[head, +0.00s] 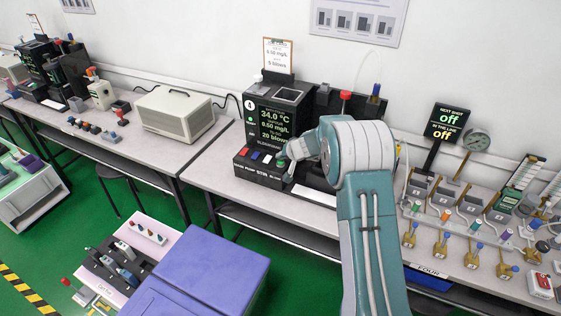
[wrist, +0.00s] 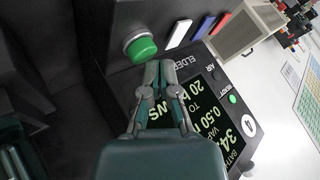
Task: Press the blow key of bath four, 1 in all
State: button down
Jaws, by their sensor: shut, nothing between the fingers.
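The black bath unit (head: 285,97) stands on the middle bench with a lit screen (head: 269,123) reading 34.0 °C, 0.50 mg/L and 20 blows. In the wrist view a white disc marked 4 (wrist: 249,127) shows beside the screen (wrist: 207,110). The green round key (wrist: 141,48) ends the key row, beside white (wrist: 178,34), blue (wrist: 203,27) and red (wrist: 222,20) keys. My gripper (wrist: 160,64) is shut and empty, its tips close by the green key; I cannot tell if they touch. In the head view my gripper (head: 291,170) partly hides that key (head: 281,163).
A beige box (head: 174,112) stands on the bench to the left. A clipboard sheet (head: 277,54) rises behind the bath. Brass valves (head: 440,243) and a black sign reading off (head: 447,124) are at the right. A purple box (head: 205,270) sits in front.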

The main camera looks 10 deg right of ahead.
aim_at(281, 162)
jog(key=shift+f, duration=0.5)
dwell(0.6)
dwell(0.3)
jog(key=shift+r, duration=0.95)
jog(key=shift+r, duration=2.5)
